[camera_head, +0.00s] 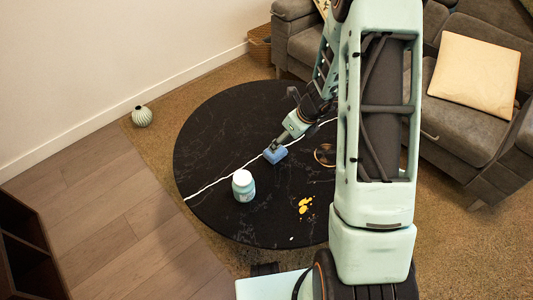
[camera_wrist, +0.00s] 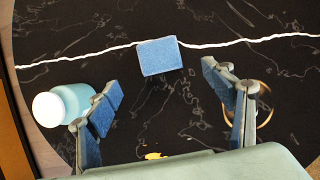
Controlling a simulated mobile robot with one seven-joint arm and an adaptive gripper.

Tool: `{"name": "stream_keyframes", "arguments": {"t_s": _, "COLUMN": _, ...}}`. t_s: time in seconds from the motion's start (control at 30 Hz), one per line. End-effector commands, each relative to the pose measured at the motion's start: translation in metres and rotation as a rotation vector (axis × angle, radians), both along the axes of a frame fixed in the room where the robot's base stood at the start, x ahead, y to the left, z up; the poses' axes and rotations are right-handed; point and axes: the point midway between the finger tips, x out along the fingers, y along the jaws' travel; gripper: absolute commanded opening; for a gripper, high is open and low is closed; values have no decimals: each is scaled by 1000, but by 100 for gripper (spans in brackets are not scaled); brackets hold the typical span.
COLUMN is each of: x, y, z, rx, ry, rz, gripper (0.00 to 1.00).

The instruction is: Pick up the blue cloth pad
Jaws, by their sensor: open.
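The blue cloth pad (camera_head: 275,154) lies on a round black table with white veins. In the wrist view the pad (camera_wrist: 160,56) is a small blue block near the top middle, on the white line. My gripper (camera_wrist: 165,95) is open, with its two blue-lined fingers spread on either side of an empty gap. The pad lies beyond the fingertips, roughly centred between them. In the head view my gripper (camera_head: 277,146) is just above or beside the pad; I cannot tell whether it touches it.
A teal jar with a white lid (camera_head: 243,185) stands left of the pad; it also shows beside the left finger in the wrist view (camera_wrist: 62,105). Yellow pieces (camera_head: 305,205) and a brown ring-shaped item (camera_head: 324,155) lie on the black table (camera_head: 215,130). A sofa (camera_head: 465,110) stands at the right.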

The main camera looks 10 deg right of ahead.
Motion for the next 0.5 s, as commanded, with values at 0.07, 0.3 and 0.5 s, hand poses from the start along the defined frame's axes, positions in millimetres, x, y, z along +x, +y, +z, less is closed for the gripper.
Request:
{"name": "stream_keyframes", "arguments": {"t_s": 0.07, "x": -1, "y": 1, "z": -8, "rx": 11, "ry": 7, "rz": -15, "gripper": 75}}
{"name": "stream_keyframes", "arguments": {"t_s": 0.3, "x": 10, "y": 8, "z": -41, "rx": 9, "ry": 7, "rz": -12, "gripper": 75}}
{"name": "stream_keyframes", "arguments": {"t_s": 0.5, "x": 17, "y": 13, "z": -57, "rx": 6, "ry": 4, "rz": -11, "gripper": 75}}
